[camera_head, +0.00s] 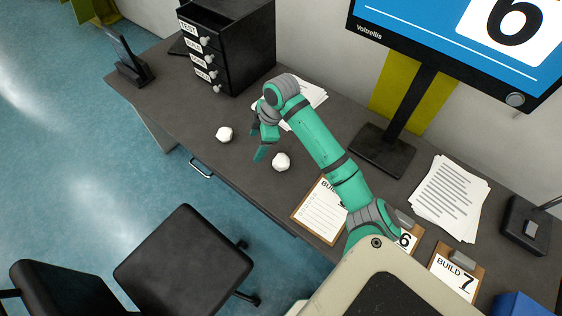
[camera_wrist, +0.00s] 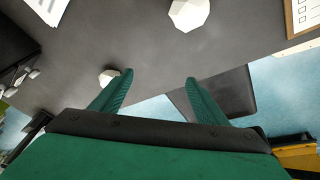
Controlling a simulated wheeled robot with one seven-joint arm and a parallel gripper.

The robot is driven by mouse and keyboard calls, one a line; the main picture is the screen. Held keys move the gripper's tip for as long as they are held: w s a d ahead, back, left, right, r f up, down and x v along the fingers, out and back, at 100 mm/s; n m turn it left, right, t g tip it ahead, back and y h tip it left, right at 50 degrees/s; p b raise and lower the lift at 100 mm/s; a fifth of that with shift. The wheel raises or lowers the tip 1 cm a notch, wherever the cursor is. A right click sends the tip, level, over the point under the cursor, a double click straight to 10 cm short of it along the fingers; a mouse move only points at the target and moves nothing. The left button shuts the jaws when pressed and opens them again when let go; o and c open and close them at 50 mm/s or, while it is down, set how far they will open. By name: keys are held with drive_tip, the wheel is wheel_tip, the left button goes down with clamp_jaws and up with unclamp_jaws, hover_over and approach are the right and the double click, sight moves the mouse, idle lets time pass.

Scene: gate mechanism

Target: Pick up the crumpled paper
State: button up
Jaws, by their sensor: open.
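Two white crumpled paper balls lie on the dark grey desk (camera_head: 180,112). The left paper ball (camera_head: 224,134) is near the front edge; in the wrist view this paper ball (camera_wrist: 108,77) shows beside the left fingertip, partly behind it. The right paper ball (camera_head: 281,162) lies nearer the clipboards; in the wrist view this paper ball (camera_wrist: 189,12) is at the top edge, beyond the fingertips. My green gripper (camera_head: 257,143) is over the desk between the two balls, open. In the wrist view the gap of my gripper (camera_wrist: 159,79) is empty.
A black drawer unit (camera_head: 235,55) stands at the back left. A monitor stand (camera_head: 385,155), paper stacks (camera_head: 450,195) and clipboards (camera_head: 322,212) occupy the right. A black chair (camera_head: 185,255) stands in front of the desk. The desk around the balls is clear.

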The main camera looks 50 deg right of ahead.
drive_tip(key=r+g, duration=0.1)
drive_tip(key=g, duration=0.1)
hover_over(283, 158)
drive_tip(key=shift+d+h, duration=0.4)
drive_tip(key=shift+s+d+f, duration=0.15)
drive_tip(key=shift+s, duration=0.1)
drive_tip(key=shift+w+a+f, duration=0.1)
drive_tip(key=shift+a+f, duration=0.1)
drive_tip(key=shift+f, duration=1.5)
drive_tip(key=shift+w+a+f, duration=0.1)
drive_tip(key=shift+a+f, duration=0.1)
drive_tip(key=shift+f, duration=1.5)
drive_tip(key=shift+a+f, duration=0.2)
drive_tip(key=shift+f, duration=1.5)
drive_tip(key=c, duration=1.1)
